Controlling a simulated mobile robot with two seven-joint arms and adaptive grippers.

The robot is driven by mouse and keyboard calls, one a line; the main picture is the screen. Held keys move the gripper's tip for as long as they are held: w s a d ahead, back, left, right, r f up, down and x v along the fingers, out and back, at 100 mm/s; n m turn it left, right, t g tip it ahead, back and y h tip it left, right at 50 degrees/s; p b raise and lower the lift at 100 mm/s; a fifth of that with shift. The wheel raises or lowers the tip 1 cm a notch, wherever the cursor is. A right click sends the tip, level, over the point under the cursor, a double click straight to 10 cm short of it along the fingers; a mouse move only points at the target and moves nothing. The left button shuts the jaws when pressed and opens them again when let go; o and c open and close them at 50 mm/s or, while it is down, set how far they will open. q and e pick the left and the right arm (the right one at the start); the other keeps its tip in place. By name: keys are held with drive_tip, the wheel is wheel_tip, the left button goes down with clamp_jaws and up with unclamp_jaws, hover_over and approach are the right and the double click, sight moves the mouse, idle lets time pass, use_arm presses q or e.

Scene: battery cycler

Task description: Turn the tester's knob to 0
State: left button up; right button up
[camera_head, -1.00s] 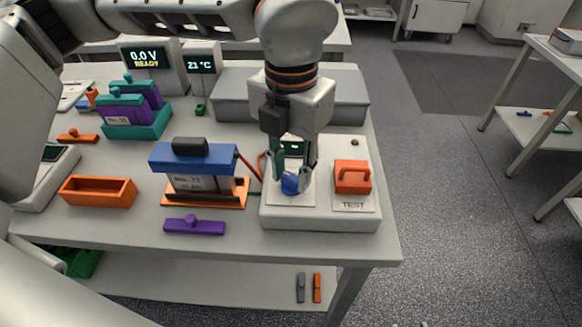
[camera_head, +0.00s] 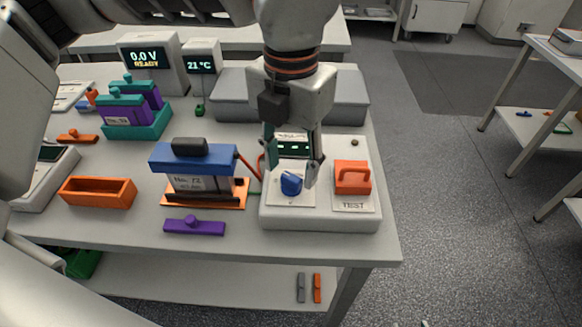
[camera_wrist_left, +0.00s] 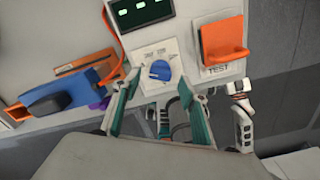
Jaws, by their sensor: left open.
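The tester (camera_head: 320,218) is a pale box at the table's front right corner. Its blue knob (camera_head: 291,184) sits on a white plate and also shows in the left wrist view (camera_wrist_left: 160,70). The knob looks turned at a slant; I cannot read its pointer or scale marks. A dark display (camera_head: 292,146) with green marks lies behind the knob. My left gripper (camera_head: 292,165) is open and empty, above and slightly behind the knob, one finger on each side. In the left wrist view its teal fingers (camera_wrist_left: 157,112) are apart, with the knob beyond them.
An orange handle (camera_head: 352,177) over a TEST label stands right of the knob. A blue-topped device (camera_head: 193,158) with red and dark leads stands to the left. A grey box (camera_head: 345,105) is behind.

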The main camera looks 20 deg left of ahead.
sight(291, 177)
use_arm(q)
wheel_tip(291, 177, up, 10)
drive_tip(key=shift+r, duration=0.15)
idle(0.6)
